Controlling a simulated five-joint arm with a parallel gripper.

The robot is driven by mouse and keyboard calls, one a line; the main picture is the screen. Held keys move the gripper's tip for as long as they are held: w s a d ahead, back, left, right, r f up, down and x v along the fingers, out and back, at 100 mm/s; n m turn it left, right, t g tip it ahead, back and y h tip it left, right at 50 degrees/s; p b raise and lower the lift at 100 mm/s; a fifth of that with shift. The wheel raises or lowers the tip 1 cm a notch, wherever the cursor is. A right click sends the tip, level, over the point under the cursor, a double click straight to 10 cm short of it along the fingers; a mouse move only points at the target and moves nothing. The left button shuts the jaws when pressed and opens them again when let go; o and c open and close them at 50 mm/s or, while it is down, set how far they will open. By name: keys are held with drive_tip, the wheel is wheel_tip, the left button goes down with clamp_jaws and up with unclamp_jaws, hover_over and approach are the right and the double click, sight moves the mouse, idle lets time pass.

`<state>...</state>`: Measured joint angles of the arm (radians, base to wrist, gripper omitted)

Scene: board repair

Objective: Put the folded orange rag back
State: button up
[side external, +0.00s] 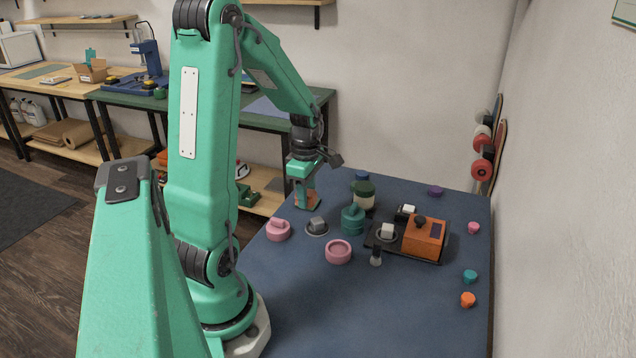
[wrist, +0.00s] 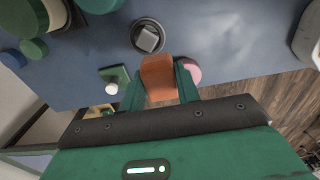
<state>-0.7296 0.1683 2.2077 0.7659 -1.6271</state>
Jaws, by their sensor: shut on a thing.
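The folded orange rag (wrist: 158,72) is between the two green fingers of my gripper (wrist: 159,88) in the wrist view. My gripper is shut on it. In the side external view my gripper (side external: 304,186) points down over the far left part of the blue table mat, and the orange rag (side external: 309,203) shows low between the fingers. I cannot tell whether the rag touches the mat.
A grey block on a round dish (side external: 317,226) and a pink round piece (side external: 278,230) are close by. The mat's front is clear.

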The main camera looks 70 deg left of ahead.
hover_over(287, 218)
wheel_tip(287, 218, down, 5)
drive_tip(key=shift+r, duration=0.1)
drive_tip(key=shift+f, duration=2)
drive_tip(key=shift+f, duration=0.15)
drive_tip(key=o, duration=0.7)
drive_tip(key=shift+o, duration=0.2)
wheel_tip(287, 218, up, 12)
drive_tip(key=shift+r, duration=0.2)
